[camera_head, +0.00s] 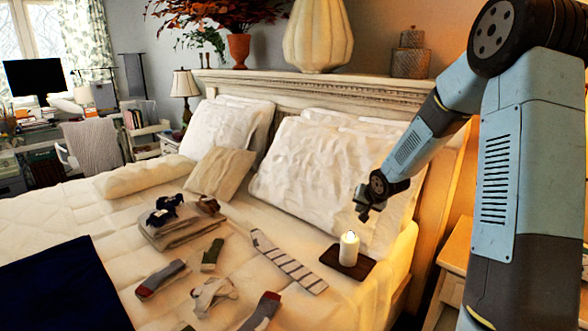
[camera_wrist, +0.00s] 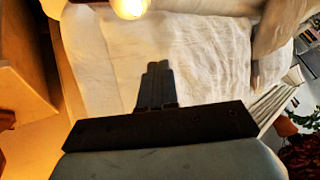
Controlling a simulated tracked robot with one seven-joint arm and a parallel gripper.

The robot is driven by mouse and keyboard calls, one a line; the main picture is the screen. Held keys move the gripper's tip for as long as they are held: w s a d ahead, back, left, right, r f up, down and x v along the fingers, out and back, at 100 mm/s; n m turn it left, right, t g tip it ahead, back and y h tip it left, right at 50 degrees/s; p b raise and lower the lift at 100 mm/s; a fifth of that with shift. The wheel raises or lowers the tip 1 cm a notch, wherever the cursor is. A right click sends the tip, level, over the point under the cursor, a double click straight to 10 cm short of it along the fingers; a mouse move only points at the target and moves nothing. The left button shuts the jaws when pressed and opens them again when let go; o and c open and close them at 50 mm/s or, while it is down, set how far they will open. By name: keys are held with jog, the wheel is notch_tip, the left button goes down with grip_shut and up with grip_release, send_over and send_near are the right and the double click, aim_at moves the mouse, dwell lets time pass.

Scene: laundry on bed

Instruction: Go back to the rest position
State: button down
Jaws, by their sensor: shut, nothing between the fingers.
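My gripper (camera_head: 363,212) hangs above the right side of the bed, close to the lit white candle (camera_head: 349,246), with its fingers pointing down. In the wrist view my gripper (camera_wrist: 155,72) shows its two fingers together, with nothing between them, over white bedding. The candle stands upright on a dark tray (camera_head: 335,262) on the bed. A bright glow (camera_wrist: 130,8) shows at the top edge of the wrist view.
Striped sock (camera_head: 290,264), grey socks (camera_head: 160,279) and folded clothes (camera_head: 178,226) lie on the white bed. Pillows (camera_head: 310,165) lean against the headboard (camera_head: 270,90). A vase (camera_head: 318,40) stands on its ledge. A wooden nightstand (camera_head: 455,255) stands at right.

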jog(key=s+r+n+g+h, duration=0.1)
jog(key=s+r+n+h, duration=0.15)
jog(key=s+r, duration=1.7)
jog(key=s, duration=0.9)
jog(key=s+a+r+n+g, duration=0.1)
jog(key=s+r, duration=0.1)
jog(key=s, duration=0.9)
jog(key=shift+s+a+r+y, duration=0.15)
jog(key=shift+s+r+y, duration=0.2)
jog(key=shift+r, duration=0.05)
